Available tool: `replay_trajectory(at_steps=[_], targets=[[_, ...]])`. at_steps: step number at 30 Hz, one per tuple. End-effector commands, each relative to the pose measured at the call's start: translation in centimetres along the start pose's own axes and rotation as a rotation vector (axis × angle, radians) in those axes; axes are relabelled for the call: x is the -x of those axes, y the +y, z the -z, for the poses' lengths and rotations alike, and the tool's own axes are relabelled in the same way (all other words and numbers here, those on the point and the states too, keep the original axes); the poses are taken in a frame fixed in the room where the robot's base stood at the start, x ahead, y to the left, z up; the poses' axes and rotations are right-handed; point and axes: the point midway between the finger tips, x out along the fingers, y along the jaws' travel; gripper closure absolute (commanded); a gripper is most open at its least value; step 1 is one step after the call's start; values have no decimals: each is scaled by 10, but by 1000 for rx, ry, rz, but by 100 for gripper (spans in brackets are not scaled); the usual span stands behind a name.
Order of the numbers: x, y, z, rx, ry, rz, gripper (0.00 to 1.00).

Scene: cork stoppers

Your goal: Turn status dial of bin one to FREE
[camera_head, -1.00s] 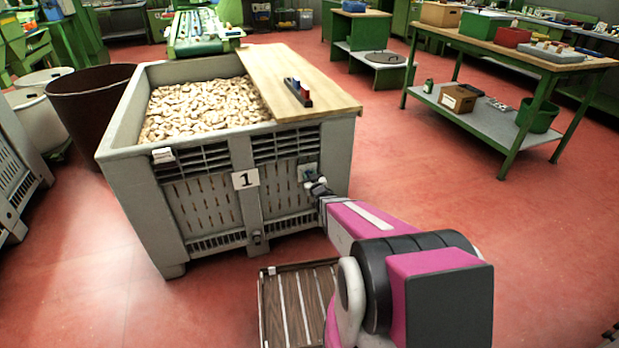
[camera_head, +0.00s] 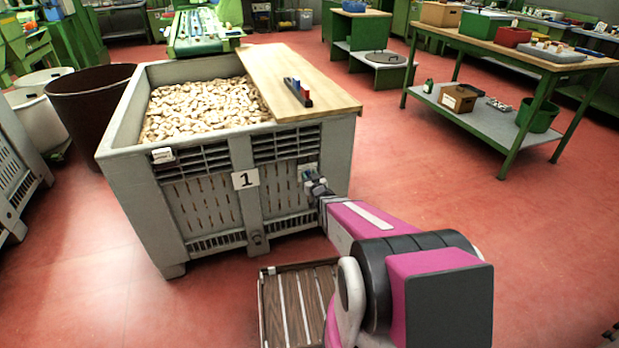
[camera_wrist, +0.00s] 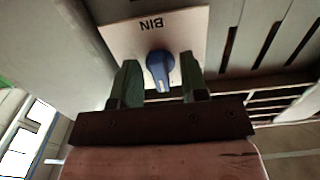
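Bin one (camera_head: 215,195) is a large grey crate full of cork stoppers (camera_head: 200,108), with a "1" label (camera_head: 245,179) on its front. A pale plate (camera_head: 307,171) is fixed on the front right of the bin. In the wrist view the plate (camera_wrist: 118,38) reads "BIN", upside down, and carries a blue dial (camera_wrist: 160,70). My gripper (camera_wrist: 161,82) is open, with a green finger on each side of the dial and a gap to each. The dial's pointer end faces my gripper in the wrist view. Other words on the plate are not visible.
A slatted wooden crate (camera_head: 290,305) lies below my arm. Red floor (camera_head: 430,170) is free to the right.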

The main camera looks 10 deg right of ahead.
Motion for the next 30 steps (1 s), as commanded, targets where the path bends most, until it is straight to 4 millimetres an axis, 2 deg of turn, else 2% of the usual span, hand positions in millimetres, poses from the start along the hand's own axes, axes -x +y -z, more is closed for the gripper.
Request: replay_trajectory(at_steps=[7,11,17,24,30], targets=[[2,0,1,0,2,0,60],[10,0,1,0,2,0,60],[39,0,2,0,1,-1,60],[85,-1,2,-1,1,-1,60],[107,0,1,0,1,0,60]])
